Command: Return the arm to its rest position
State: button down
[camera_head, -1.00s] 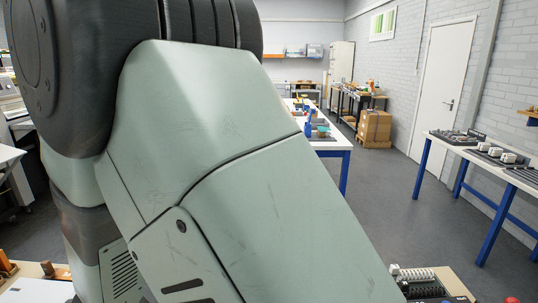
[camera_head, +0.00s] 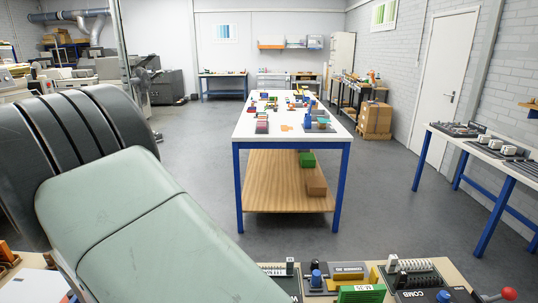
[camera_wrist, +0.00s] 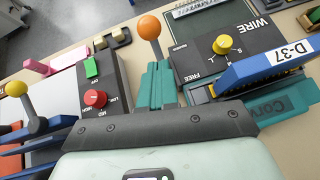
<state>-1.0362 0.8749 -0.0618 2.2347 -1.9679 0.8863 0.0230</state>
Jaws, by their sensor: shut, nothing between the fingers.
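My gripper (camera_wrist: 157,72) shows in the wrist view as two teal fingers side by side, pressed together and empty. It is above a bench crowded with devices. An orange ball knob (camera_wrist: 150,28) shows just beyond the fingertips; whether they touch it I cannot tell. In the head view my pale green arm link (camera_head: 140,225) slants from the left toward the bottom edge. My gripper is outside the head view.
The wrist view shows a box with a red knob (camera_wrist: 95,99), a dark WIRE panel (camera_wrist: 205,62) and a blue D-37 piece (camera_wrist: 265,67) close by. In the head view, a white-topped table (camera_head: 340,133) stands ahead, with open floor around it.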

jog(key=s+f+t, duration=0.3)
jog(key=s+t, duration=0.2)
jog(key=shift+s+f, duration=0.15)
jog(key=shift+f, duration=0.2)
jog(key=shift+a+m, duration=0.1)
jog(key=shift+m, duration=0.2)
dwell(1.3)
